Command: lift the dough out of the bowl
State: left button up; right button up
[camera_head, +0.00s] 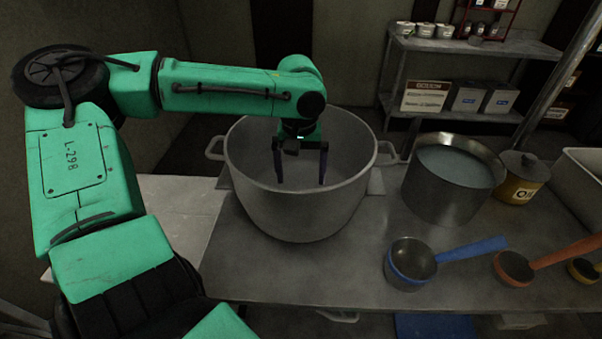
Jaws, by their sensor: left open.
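A large grey metal bowl (290,220) with two side handles stands on the metal table. My left gripper (299,182) is open and points down into the bowl's mouth, its two dark fingers spread apart below the rim level in the picture. Nothing shows between the fingers. I cannot make out the dough; the inside of the bowl looks plain grey, and its near wall hides the bottom. My right gripper is not in view.
A metal pot (415,187) with pale contents stands right of the bowl, beside a lidded brown pot (521,184). A blue-handled ladle (409,262) and an orange-handled ladle (515,266) lie in front. The table (335,268) is clear before the bowl. Shelves (470,46) stand behind.

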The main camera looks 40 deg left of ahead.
pick_arm(q)
notch_tip(320, 180, down, 15)
jog(key=shift+w+a+r+p, duration=0.1)
jog(key=shift+a+p, duration=0.05)
jog(key=shift+p, duration=0.4)
jog(key=c, duration=1.4)
jog(key=shift+w, duration=0.1)
grip_shut()
jog(key=shift+r, duration=0.1)
